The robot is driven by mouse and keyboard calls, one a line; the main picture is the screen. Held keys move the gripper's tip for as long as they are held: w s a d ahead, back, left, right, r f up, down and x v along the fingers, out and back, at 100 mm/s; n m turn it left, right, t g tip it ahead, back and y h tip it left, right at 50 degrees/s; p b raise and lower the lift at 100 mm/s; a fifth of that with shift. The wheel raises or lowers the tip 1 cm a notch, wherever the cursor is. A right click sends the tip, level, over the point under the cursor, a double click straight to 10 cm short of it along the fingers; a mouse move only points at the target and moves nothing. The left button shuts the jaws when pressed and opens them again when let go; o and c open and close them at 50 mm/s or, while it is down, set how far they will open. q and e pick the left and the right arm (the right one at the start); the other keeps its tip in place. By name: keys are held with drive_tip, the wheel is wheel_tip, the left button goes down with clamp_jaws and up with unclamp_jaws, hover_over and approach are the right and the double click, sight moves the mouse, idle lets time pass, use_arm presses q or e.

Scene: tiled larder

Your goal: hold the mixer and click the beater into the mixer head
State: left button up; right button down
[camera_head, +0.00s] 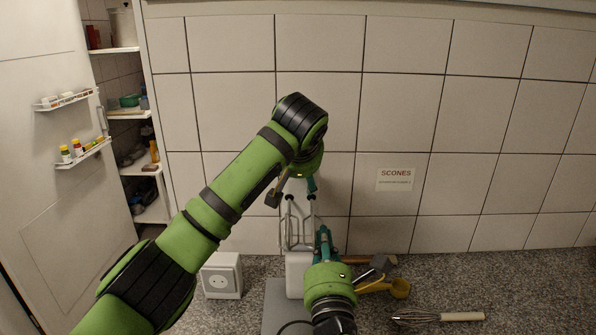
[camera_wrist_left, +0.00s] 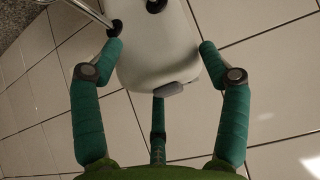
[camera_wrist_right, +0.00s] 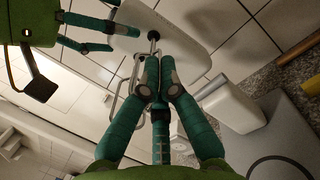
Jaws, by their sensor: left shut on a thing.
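The white mixer body (camera_wrist_left: 155,50) is between the two teal fingers of my left gripper (camera_wrist_left: 160,52), which is shut on it. The mixer (camera_wrist_right: 185,28) also shows in the right wrist view, with its underside facing my right gripper. In the head view the mixer is mostly hidden behind my left arm, and wire beater loops (camera_head: 290,225) hang below. My right gripper (camera_wrist_right: 163,65) is shut around a beater's thin metal stem (camera_wrist_right: 152,46), just below a dark-ringed socket in the mixer. Whether the stem is fully seated cannot be told. My left gripper (camera_head: 303,188) is above my right gripper (camera_head: 325,240).
A white block (camera_head: 297,274) stands on a grey mat (camera_head: 277,300) below. A white socket box (camera_head: 222,276) is left of it. Yellow and dark utensils (camera_head: 398,288) and a whisk (camera_head: 440,317) lie on the speckled counter at right. The tiled wall is close behind.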

drive_tip(key=shift+w+d, duration=0.1)
drive_tip(key=c, duration=1.4)
unclamp_jaws()
drive_tip(key=shift+o, duration=0.2)
drive_tip(key=shift+s+a+f, duration=0.15)
drive_tip(key=shift+s+a, duration=0.05)
drive_tip(key=shift+s, duration=0.05)
drive_tip(key=s+f, duration=0.1)
drive_tip(key=s, duration=1)
drive_tip(key=shift+s+d+f, duration=0.25)
